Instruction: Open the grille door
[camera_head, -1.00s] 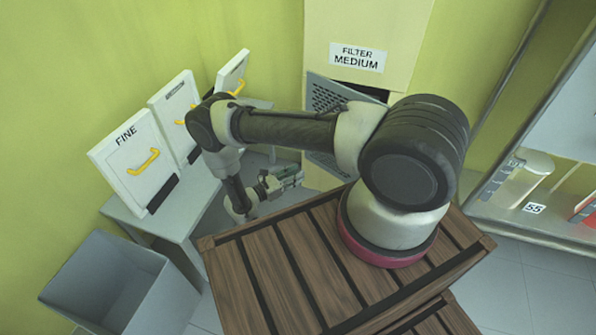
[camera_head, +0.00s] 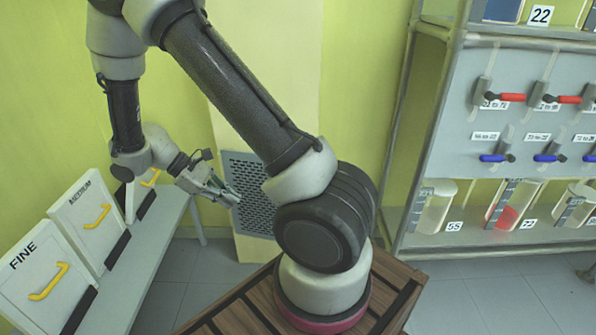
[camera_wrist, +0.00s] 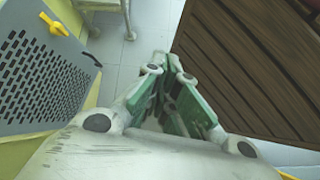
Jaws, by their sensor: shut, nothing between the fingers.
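The grille door (camera_head: 255,195) is a grey panel full of small holes, low on the cream filter cabinet (camera_head: 260,80). My arm hides part of it in the head view. In the wrist view the grille door (camera_wrist: 40,75) stands at the left, with a yellow handle (camera_wrist: 53,24) near its upper edge. My gripper (camera_head: 236,197) overlaps the door's left part in the head view. In the wrist view my gripper (camera_wrist: 170,65) is shut and empty, apart from the door, pointing at the floor gap right of it. I cannot tell how far the door is swung.
A brown slatted wooden surface (camera_wrist: 260,60) lies close right of my gripper. White filter panels with yellow handles, marked FINE (camera_head: 40,275) and MEDIUM (camera_head: 88,220), lean on a grey bench (camera_head: 165,235) at left. A rack (camera_head: 440,130) with valves and beakers stands at right.

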